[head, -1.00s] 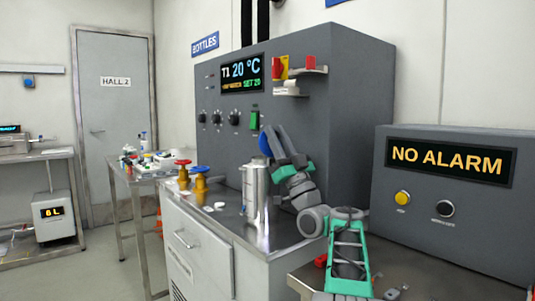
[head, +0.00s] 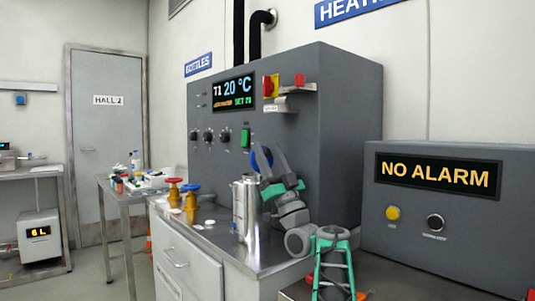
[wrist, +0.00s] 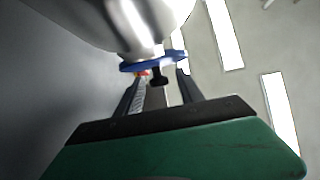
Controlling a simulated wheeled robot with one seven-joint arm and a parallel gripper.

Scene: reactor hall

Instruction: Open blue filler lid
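The blue lid (head: 262,158) belongs with the steel filler vessel (head: 245,208) on the steel bench. In the head view it appears as a disc standing steeply on edge, partly hidden by my gripper (head: 275,172), which is beside it above the vessel's right side. In the wrist view the blue lid (wrist: 150,66) shows edge-on beyond the fingers, with a black knob (wrist: 158,76) on the near side. My gripper (wrist: 158,92) has its two fingers apart, one on each side of the knob, with gaps visible. Contact with the lid cannot be told.
A grey control cabinet (head: 330,140) stands close behind the arm. A red valve wheel (head: 174,182) and a blue valve wheel (head: 190,188) are left of the vessel. The NO ALARM box (head: 450,225) stands at right. A side table (head: 122,195) with small items is farther left.

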